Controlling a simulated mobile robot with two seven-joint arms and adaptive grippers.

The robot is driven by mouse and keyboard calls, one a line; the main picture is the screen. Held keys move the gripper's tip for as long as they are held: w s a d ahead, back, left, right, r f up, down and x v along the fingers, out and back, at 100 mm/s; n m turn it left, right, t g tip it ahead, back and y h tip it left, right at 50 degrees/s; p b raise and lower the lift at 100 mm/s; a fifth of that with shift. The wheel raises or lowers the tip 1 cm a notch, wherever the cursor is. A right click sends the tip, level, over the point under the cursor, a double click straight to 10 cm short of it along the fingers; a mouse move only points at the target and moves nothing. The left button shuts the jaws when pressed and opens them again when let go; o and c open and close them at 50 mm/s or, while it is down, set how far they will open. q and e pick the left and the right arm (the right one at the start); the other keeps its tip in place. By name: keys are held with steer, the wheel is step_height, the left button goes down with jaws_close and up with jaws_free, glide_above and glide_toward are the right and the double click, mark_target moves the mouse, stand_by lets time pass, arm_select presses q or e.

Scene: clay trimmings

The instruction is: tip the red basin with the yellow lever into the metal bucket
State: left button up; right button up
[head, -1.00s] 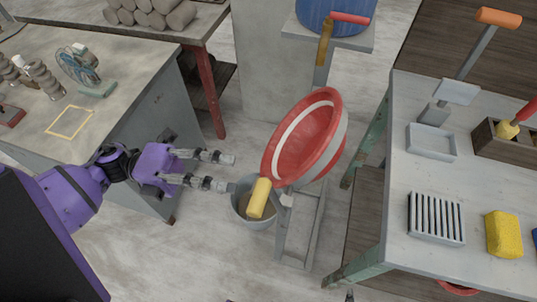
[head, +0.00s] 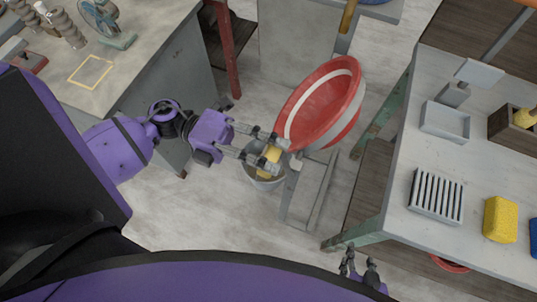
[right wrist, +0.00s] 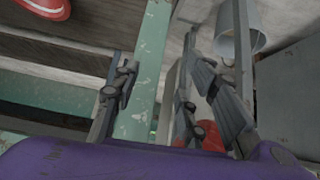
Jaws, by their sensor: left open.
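The red basin (head: 322,105) with a white band sits tilted on a grey stand (head: 308,195), its mouth facing up and left.
The right workbench (head: 400,225) holds a slotted rack (head: 437,195), a yellow sponge (head: 500,219) and a grey tray (head: 445,121). The left table (head: 125,60) has a small fan (head: 100,20).

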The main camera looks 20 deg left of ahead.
arm_select(q)
jaws_close()
arm_select(e)
steer(key=shift+s+f, duration=0.1)
steer(key=shift+s, duration=0.05)
arm_select(q)
steer(key=shift+a+f, duration=0.1)
steer(key=shift+f, duration=0.1)
steer(key=a+f+h+b, duration=0.3)
steer(key=a+h+b, duration=0.2)
steer(key=b, duration=0.5)
steer(key=shift+w+a+f, duration=0.15)
steer(key=shift+a, duration=0.55)
arm_select(e)
step_height(320, 180, down, 10)
steer(key=s+g, duration=0.1)
steer(key=s, duration=0.1)
steer(key=shift+s+a, duration=0.2)
steer(key=shift+r, duration=0.2)
